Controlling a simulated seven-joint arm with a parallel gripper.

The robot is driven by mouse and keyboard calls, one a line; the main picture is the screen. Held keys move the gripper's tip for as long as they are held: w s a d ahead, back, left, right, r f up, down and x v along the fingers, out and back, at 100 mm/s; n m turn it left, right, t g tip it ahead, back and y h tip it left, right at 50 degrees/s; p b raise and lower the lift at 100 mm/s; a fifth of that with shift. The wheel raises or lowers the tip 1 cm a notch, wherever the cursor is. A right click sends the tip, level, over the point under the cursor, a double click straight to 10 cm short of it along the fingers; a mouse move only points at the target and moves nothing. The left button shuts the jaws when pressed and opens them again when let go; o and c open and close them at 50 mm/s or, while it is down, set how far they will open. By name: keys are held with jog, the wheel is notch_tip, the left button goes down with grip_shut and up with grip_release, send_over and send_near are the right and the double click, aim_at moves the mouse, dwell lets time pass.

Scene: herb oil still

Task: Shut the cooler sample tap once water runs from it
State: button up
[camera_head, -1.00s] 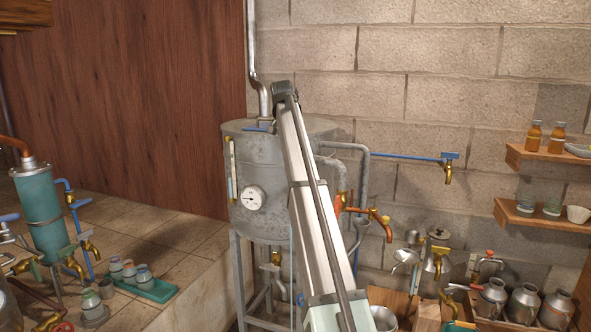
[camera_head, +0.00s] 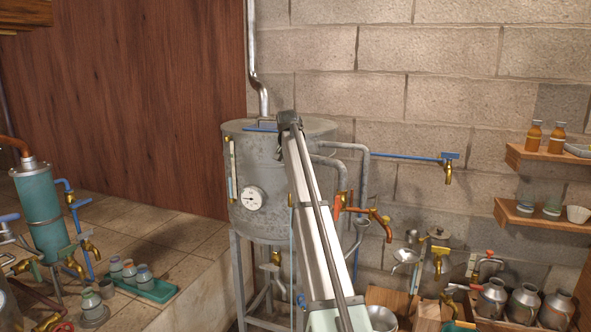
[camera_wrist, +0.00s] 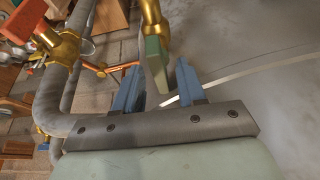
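In the wrist view, a brass tap (camera_wrist: 150,12) with a flat green lever (camera_wrist: 156,62) sits at the top centre, close to the grey tank wall. I take it for the sample tap, but no label shows. My gripper (camera_wrist: 158,84) is open, its two blue fingers on either side of the lever's end, with a gap visible. A thin pale line (camera_wrist: 240,72) runs from near the tap across the grey surface; it looks like water, but I cannot be sure. In the head view a thin light-blue line (camera_head: 291,262) drops beside my arm, which hides the gripper.
The grey tank (camera_head: 262,180) with a dial stands behind my arm. A red-handled valve (camera_wrist: 30,18) and grey pipe (camera_wrist: 50,105) lie close left of my gripper. A teal cylinder (camera_head: 40,210) with taps stands far left. Metal cans (camera_head: 525,303) stand at lower right.

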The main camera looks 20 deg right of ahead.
grip_shut()
dwell(0.4)
jog(key=shift+m+g+h, duration=0.3)
jog(key=shift+m+g, duration=0.2)
jog(key=shift+m, duration=1.1)
grip_release()
